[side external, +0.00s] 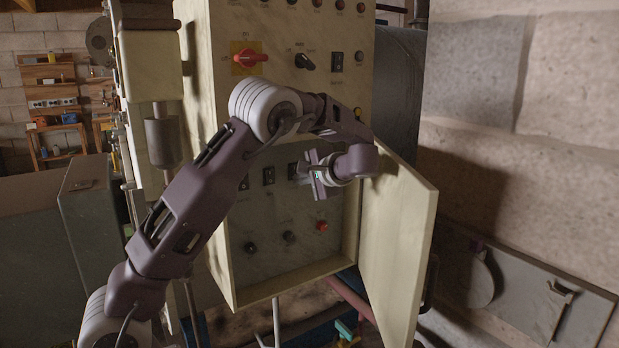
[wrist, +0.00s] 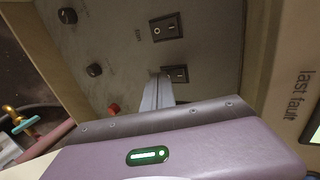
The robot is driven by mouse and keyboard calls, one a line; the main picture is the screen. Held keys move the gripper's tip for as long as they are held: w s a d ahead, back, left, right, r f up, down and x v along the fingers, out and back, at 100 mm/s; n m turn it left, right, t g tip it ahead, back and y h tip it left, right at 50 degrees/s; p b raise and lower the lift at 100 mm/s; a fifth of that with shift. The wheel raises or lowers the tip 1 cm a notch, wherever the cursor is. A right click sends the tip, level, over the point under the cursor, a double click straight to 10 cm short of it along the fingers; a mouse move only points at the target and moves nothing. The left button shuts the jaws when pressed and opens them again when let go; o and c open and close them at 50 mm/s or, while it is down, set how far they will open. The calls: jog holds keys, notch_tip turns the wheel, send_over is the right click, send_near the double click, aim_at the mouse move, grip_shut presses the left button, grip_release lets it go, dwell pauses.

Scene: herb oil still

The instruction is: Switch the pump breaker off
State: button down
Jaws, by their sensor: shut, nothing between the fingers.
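Breaker rockers sit in a row inside the open lower bay of the cream cabinet (side external: 268,278): a left rocker (side external: 243,182), a middle rocker (side external: 268,175) and a right one partly behind my gripper. In the wrist view, one black rocker (wrist: 167,27) is clear, and another black rocker (wrist: 175,73) is at my fingertips. Their labels are too small to read, so I cannot tell which is the pump breaker. My gripper (side external: 300,171) is shut and empty. Its fingers (wrist: 161,76) reach toward the right rocker; contact is unclear.
The open door (side external: 398,240) stands close right of my wrist. Below the rockers are two dark knobs (side external: 250,248) (side external: 289,237) and a red button (side external: 322,225). A red rotary switch (side external: 250,58) and a black selector (side external: 305,62) are on the panel above.

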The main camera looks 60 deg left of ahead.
jog(key=shift+a+f, duration=0.1)
jog(key=shift+a, duration=0.15)
jog(key=shift+a+f, duration=0.1)
jog(key=shift+a, duration=0.15)
dwell(0.3)
jog(key=shift+r, duration=0.85)
